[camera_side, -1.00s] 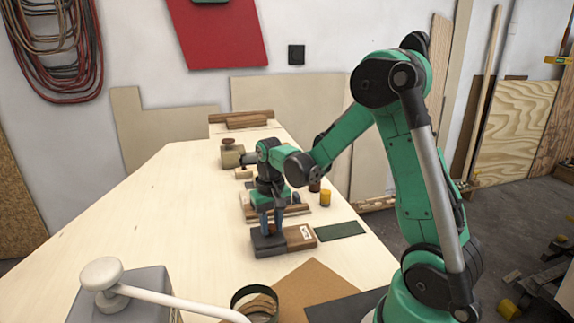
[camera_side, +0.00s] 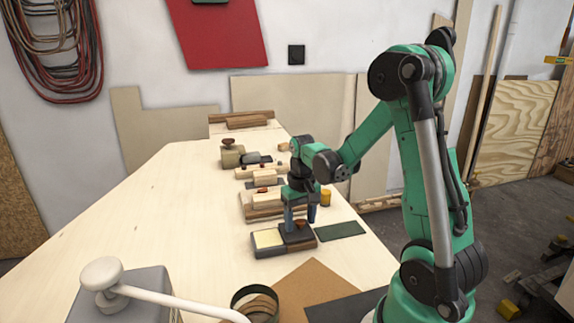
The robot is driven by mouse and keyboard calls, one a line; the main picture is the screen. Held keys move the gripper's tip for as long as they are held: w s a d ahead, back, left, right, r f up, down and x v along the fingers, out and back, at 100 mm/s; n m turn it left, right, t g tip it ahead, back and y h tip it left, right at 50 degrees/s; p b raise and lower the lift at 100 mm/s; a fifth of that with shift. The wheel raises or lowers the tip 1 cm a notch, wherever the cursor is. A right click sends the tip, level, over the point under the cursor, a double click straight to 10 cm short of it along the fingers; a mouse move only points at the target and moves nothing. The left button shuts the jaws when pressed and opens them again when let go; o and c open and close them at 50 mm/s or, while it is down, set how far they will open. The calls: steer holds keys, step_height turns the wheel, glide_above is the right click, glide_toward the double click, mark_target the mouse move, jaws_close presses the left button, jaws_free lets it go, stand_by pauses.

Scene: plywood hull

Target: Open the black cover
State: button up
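A small low box (camera_side: 267,252) sits on the workbench at the middle of the view. Its black cover (camera_side: 298,237) lies over the right half, with a brown knob (camera_side: 301,225) on top. The left half is uncovered and shows a pale cream inside (camera_side: 268,238). My gripper (camera_side: 300,222) points down over the cover, its two blue fingers apart on either side of the knob. A gap shows between the fingers and the knob, so it looks open.
Wooden blocks (camera_side: 265,200) and planes stand just behind the box. A dark round tin (camera_side: 256,300) is in front.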

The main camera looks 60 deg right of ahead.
mark_target(300, 221)
steer(key=shift+r, duration=2.85)
steer(key=shift+a, duration=0.1)
steer(key=a+r+n+t, duration=0.2)
steer(key=a+n+t, duration=0.1)
steer(key=a, duration=0.5)
steer(key=a+r+n+t, duration=0.2)
steer(key=a+n+t, duration=0.1)
steer(key=a, duration=0.6)
steer(key=shift+r+t, duration=0.25)
steer(key=shift+t, duration=0.35)
